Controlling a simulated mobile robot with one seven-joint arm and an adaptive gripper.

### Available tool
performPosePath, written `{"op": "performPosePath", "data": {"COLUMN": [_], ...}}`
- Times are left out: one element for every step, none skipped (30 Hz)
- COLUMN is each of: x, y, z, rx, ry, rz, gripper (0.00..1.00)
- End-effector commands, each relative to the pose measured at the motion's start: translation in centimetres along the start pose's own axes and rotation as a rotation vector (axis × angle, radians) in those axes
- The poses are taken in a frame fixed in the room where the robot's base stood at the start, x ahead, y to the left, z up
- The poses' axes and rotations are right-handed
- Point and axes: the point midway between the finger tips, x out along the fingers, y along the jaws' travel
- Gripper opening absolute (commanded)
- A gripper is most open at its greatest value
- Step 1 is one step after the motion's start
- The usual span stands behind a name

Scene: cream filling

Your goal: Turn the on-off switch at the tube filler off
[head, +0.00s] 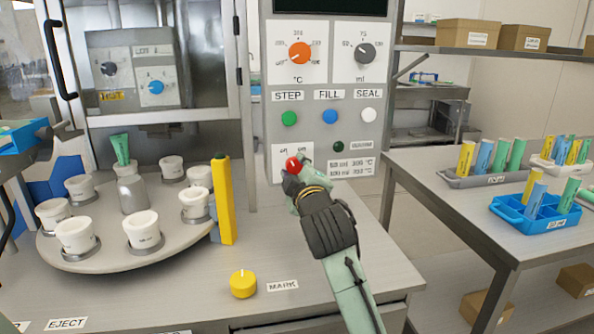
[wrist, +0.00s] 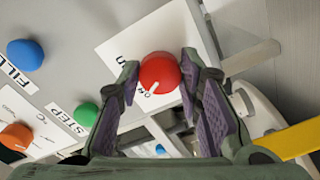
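The on-off switch is a red round knob (head: 293,163) low on the tube filler's grey panel. It also shows in the wrist view (wrist: 160,73), on a white plate, with its white pointer mark toward the printed ON. My gripper (head: 296,176) is at the knob. In the wrist view the gripper's two fingers (wrist: 160,68) stand apart, one on each side of the knob, with their tips very close to its edges. I cannot tell whether the pads touch it. The OFF label is not readable.
Green (head: 289,118), blue (head: 329,117) and white (head: 368,115) buttons sit above the knob. A yellow post (head: 222,200) and a turntable (head: 120,258) with white cups stand left of my arm. A yellow knob (head: 243,284) is on the front worktop. A side table (head: 450,205) holds tube trays.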

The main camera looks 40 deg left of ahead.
Motion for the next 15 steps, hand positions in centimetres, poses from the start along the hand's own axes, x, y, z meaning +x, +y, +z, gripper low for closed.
{"op": "performPosePath", "data": {"x": [0.0, 0.0, 0.0, 0.0, 0.0, 0.0, 0.0, 0.0, 0.0, 0.0, 0.0, 0.0, 0.0, 0.0, 0.0], "y": [0.0, 0.0, 0.0, 0.0, 0.0, 0.0, 0.0, 0.0, 0.01, 0.0, 0.0, 0.0, 0.01, 0.01, 0.01], "z": [0.0, 0.0, 0.0, 0.0, 0.0, -0.01, -0.01, -0.01, -0.01, -0.01, -0.01, -0.01, -0.01, -0.01, -0.01], "rx": [0.0, 0.0, 0.0, 0.0, 0.0, 0.0, 0.0, 0.0, 0.001, 0.001, 0.001, 0.001, 0.001, 0.001, 0.001], "ry": [0.0, 0.0, 0.0, 0.0, 0.0, 0.0, 0.0, 0.0, 0.0, 0.0, 0.0, 0.0, 0.0, 0.0, 0.0], "rz": [0.0, 0.0, 0.0, 0.0, 0.0, 0.0, 0.0, 0.0, 0.0, 0.0, 0.0, 0.0, 0.0, 0.0, 0.0], "gripper": [0.36, 0.38, 0.41, 0.43, 0.45, 0.48, 0.5, 0.52, 0.53, 0.53, 0.53, 0.53, 0.53, 0.53, 0.53]}}
